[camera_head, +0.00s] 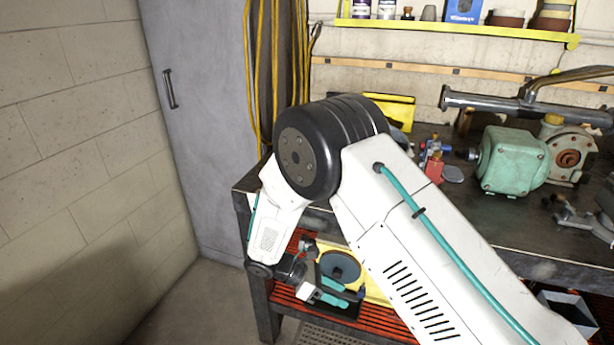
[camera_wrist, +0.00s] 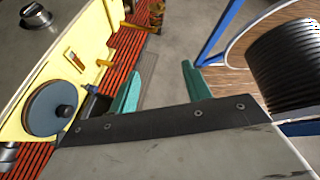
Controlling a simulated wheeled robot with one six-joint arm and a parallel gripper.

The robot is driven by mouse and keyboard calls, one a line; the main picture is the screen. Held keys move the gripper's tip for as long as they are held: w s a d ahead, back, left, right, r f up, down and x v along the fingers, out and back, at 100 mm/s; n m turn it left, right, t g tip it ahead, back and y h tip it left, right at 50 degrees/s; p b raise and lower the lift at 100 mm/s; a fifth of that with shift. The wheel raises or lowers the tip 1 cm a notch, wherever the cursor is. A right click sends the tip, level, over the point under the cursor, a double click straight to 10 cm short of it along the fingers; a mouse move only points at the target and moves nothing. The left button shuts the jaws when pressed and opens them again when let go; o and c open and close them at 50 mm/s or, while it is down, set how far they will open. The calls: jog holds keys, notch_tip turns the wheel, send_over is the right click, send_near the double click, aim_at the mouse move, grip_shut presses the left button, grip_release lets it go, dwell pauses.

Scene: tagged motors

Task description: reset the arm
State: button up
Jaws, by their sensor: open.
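My white arm with a black joint crosses the right half of the head view and bends down in front of the workbench (camera_head: 515,225). My gripper (camera_head: 338,291) has teal fingers and hangs low by the bench's lower shelf, next to a yellow machine with a grey wheel (camera_head: 340,267). In the wrist view my gripper (camera_wrist: 160,82) is open, with its two teal fingers apart and nothing between them. The yellow machine (camera_wrist: 88,40) stands at the left there, apart from the fingers.
A green motor (camera_head: 512,160) stands on the bench top. The red slatted shelf (camera_head: 385,322) lies below it. A grey cabinet (camera_head: 198,120) and a block wall (camera_head: 80,150) stand at the left. A ribbed dark cylinder (camera_wrist: 288,65) and blue frame (camera_wrist: 218,35) show at the wrist view's right.

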jog(key=s+d+r+m+g+y, duration=0.1)
jog(key=d+r+m+y, duration=0.15)
jog(key=r, duration=0.35)
jog(key=s+d+r+m+g+y, duration=0.1)
jog(key=s+d+r+m, duration=0.15)
jog(key=r, duration=0.25)
jog(key=s+d+r+m+t+y, duration=0.1)
jog(key=s+d+r+m+y, duration=0.1)
jog(key=s+d+r+m, duration=0.2)
jog(key=s+d+r+m+t+y, duration=0.2)
jog(key=s+d+r+m, duration=0.3)
jog(key=s+r, duration=0.5)
jog(key=s+d+r+m+t+y, duration=0.2)
jog(key=s+d+r+m+y, duration=0.2)
jog(key=r, duration=0.5)
jog(key=s+d+m, duration=0.1)
jog(key=s+m, duration=0.1)
jog(key=s, duration=0.1)
jog(key=shift+d, duration=0.15)
jog(key=shift+r+y, duration=0.1)
jog(key=shift+y, duration=0.15)
